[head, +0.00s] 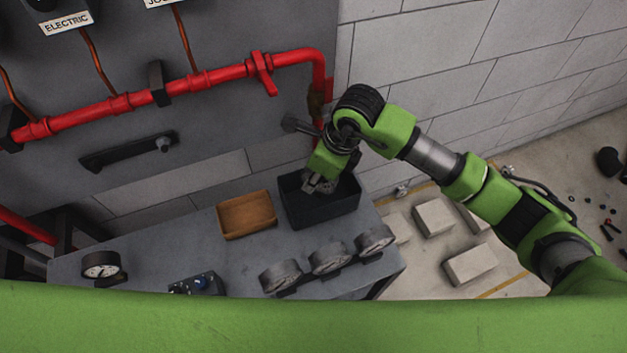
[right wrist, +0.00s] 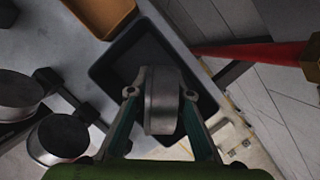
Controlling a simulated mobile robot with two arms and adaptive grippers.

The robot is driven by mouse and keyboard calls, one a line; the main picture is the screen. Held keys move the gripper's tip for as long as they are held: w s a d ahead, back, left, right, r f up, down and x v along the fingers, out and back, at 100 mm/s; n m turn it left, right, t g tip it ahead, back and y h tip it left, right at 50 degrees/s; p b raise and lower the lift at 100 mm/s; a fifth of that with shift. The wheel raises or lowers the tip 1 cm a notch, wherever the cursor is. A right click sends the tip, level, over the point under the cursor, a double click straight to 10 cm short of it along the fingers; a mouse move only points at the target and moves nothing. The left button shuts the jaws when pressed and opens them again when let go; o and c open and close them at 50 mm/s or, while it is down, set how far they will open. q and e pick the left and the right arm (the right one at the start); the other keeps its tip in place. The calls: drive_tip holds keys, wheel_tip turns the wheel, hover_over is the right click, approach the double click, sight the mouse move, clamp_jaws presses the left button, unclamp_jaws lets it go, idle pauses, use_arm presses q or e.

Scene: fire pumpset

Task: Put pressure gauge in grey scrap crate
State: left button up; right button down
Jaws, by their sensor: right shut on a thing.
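The grey scrap crate (head: 325,217) is a dark, open box on the workbench against the wall. It also shows in the right wrist view (right wrist: 110,72). My right gripper (head: 321,184) points down over the crate. In the right wrist view its two fingers (right wrist: 162,108) are shut on a round metal pressure gauge (right wrist: 162,88), seen edge-on against the crate's dark inside. The gauge's height above the crate floor is hard to tell. In the head view the gripper mostly hides it. My left gripper is not in view.
An orange-brown tray (head: 246,214) stands left of the crate. Several gauges (head: 329,258) sit in a rack at the bench's front, and another gauge (head: 101,266) stands at the left. A red pipe (head: 205,80) runs along the wall. Pale blocks (head: 470,265) lie on the floor at right.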

wheel_tip(320, 180, down, 2)
drive_tip(key=shift+s+f, duration=0.1)
drive_tip(key=shift+f, duration=0.05)
drive_tip(key=shift+f, duration=0.1)
drive_tip(key=shift+f, duration=0.15)
drive_tip(key=c, duration=1.8)
unclamp_jaws()
